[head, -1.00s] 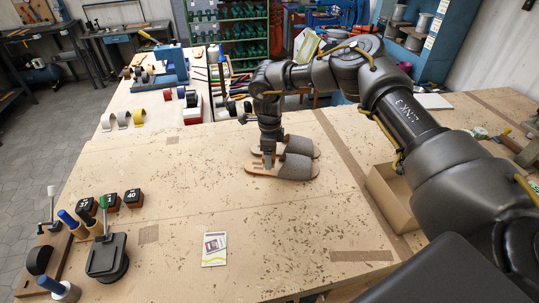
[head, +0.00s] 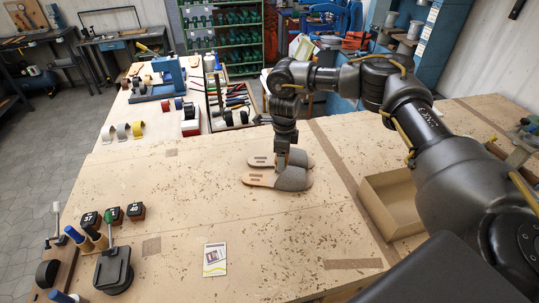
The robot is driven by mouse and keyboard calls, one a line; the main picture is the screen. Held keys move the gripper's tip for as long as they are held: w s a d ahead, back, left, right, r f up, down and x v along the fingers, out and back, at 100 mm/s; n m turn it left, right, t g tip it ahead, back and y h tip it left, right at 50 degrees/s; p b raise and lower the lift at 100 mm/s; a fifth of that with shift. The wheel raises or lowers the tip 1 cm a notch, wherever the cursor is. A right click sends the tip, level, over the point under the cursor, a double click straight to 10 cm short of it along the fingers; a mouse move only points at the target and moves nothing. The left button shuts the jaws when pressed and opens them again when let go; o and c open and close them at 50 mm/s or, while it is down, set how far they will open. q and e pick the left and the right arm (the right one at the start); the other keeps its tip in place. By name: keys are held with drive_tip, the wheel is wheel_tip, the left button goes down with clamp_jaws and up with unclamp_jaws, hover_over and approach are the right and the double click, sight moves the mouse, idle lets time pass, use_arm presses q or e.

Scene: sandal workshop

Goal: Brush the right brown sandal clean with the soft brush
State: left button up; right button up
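Two sandals lie side by side on the wooden table, with tan soles and grey-brown straps: a nearer one (head: 293,179) and a farther one (head: 299,157). Their bare sole ends point left. My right gripper (head: 281,164) points straight down, its tip over the pair near the left edges of the straps. It partly hides the farther sandal. The gripper is small and dark here, so its fingers and anything between them cannot be made out. I cannot pick out the soft brush. My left gripper is not in view.
An open cardboard box (head: 390,205) stands right of the sandals. A card (head: 215,260) lies on the table front. Dark numbered blocks (head: 113,215), blue-handled tools and a black press (head: 113,270) stand front left. A tool tray (head: 232,105) is behind. The table's middle is clear but speckled.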

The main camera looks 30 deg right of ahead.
drive_tip(key=d, duration=0.1)
drive_tip(key=r, duration=0.1)
drive_tip(key=d+n, duration=0.1)
drive_tip(key=shift+s+d+r, duration=0.25)
drive_tip(key=shift+d+r, duration=0.05)
drive_tip(key=shift+r, duration=0.05)
drive_tip(key=shift+f, duration=0.15)
drive_tip(key=shift+s+f+b, duration=0.15)
drive_tip(key=shift+f+b, duration=0.15)
drive_tip(key=shift+f, duration=0.4)
wheel_tip(320, 180, down, 4)
drive_tip(key=b, duration=0.3)
drive_tip(key=shift+f+b, duration=0.1)
drive_tip(key=shift+b, duration=0.3)
drive_tip(key=shift+f+b, duration=0.45)
drive_tip(key=shift+f, duration=0.25)
drive_tip(key=shift+r, duration=0.1)
